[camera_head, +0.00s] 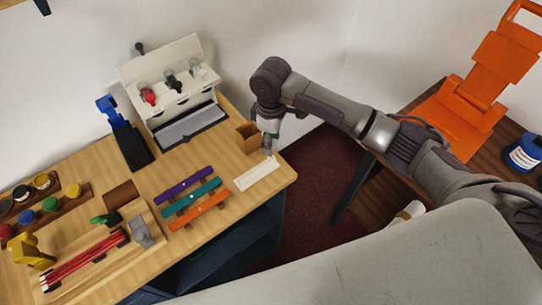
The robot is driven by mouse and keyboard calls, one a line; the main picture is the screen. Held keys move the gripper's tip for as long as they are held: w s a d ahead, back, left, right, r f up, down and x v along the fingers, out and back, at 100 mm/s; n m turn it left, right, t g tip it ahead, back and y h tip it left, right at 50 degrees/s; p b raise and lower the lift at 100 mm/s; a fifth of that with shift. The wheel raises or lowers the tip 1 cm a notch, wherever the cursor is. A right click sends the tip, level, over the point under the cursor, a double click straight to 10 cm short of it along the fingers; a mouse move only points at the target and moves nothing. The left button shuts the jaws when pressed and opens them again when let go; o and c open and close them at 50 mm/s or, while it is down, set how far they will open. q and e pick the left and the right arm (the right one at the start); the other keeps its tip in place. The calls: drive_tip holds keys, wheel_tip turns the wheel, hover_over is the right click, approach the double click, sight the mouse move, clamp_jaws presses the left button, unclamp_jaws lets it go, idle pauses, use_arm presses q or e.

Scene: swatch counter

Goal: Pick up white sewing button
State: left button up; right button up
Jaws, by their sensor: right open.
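I cannot clearly make out the white sewing button; it may be too small, or hidden by my right gripper. My right gripper (268,149) points down at the counter's right end. It is open, just above the far end of a white strip (256,175) and beside a small brown open box (247,137). Nothing shows between its fingers. Purple (171,191), teal (178,205) and orange (188,217) strips lie to the left, with small spots on them. My left gripper is not in view.
A white display stand (159,72) with a grey tray is behind on the wooden counter (231,211). A blue and black tool (131,143), red pencils (84,260) and coloured pots (28,217) are left. An orange chair-like object (458,119) is right.

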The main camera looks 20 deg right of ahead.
sight(272, 158)
drive_tip(key=shift+s+f, duration=0.15)
drive_tip(key=shift+f, duration=0.25)
drive_tip(key=f+p, duration=0.1)
drive_tip(key=f, duration=0.2)
drive_tip(key=shift+s+a+f+p, duration=0.15)
drive_tip(key=shift+s+f+p, duration=0.05)
drive_tip(key=shift+f+p, duration=0.15)
drive_tip(key=shift+f, duration=0.3)
drive_tip(key=shift+f, duration=0.15)
drive_tip(key=c, duration=0.8)
